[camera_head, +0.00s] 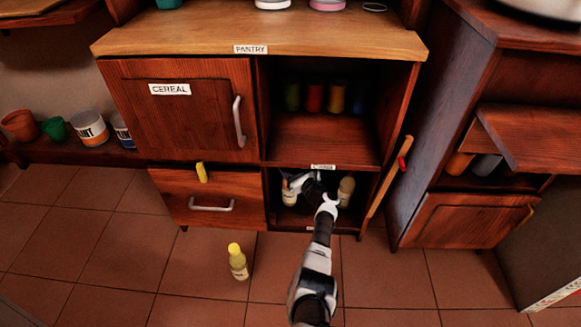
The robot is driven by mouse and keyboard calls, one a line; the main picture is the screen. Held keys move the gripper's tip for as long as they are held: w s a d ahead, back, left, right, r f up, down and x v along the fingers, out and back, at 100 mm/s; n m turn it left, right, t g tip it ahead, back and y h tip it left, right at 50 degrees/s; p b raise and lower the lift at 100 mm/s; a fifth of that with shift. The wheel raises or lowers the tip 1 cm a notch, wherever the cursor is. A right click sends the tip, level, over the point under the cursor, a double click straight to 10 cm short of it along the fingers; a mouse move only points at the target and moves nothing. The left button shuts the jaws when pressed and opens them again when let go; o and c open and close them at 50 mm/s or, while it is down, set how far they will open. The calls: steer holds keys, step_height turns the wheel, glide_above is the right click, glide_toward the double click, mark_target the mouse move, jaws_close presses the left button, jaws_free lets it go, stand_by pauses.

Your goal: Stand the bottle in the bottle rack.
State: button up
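A yellow bottle (238,262) with a yellow cap stands upright on the tiled floor in front of the drawer. My arm reaches into the lower open compartment of the pantry (411,47), right of the drawer. My gripper (296,183) is inside that compartment, close to a pale bottle (289,195) at its left side. I cannot tell whether it touches or holds that bottle; its fingers are small and in shadow. Another pale bottle (346,190) stands at the compartment's right side. A rack is not clearly distinguishable; my arm and shadow hide much of the compartment.
A shelf above holds several coloured jars (314,97). A yellow object (202,172) sits at the drawer's top edge. Floor at the left is clear.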

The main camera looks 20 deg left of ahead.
steer(key=shift+s+d+r+p, duration=0.1)
steer(key=shift+r+p, duration=0.25)
steer(key=shift+p, duration=0.15)
steer(key=p+v, duration=0.6)
steer(key=v, duration=0.5)
steer(key=shift+s+d+p, duration=0.25)
steer(key=shift+p, duration=0.1)
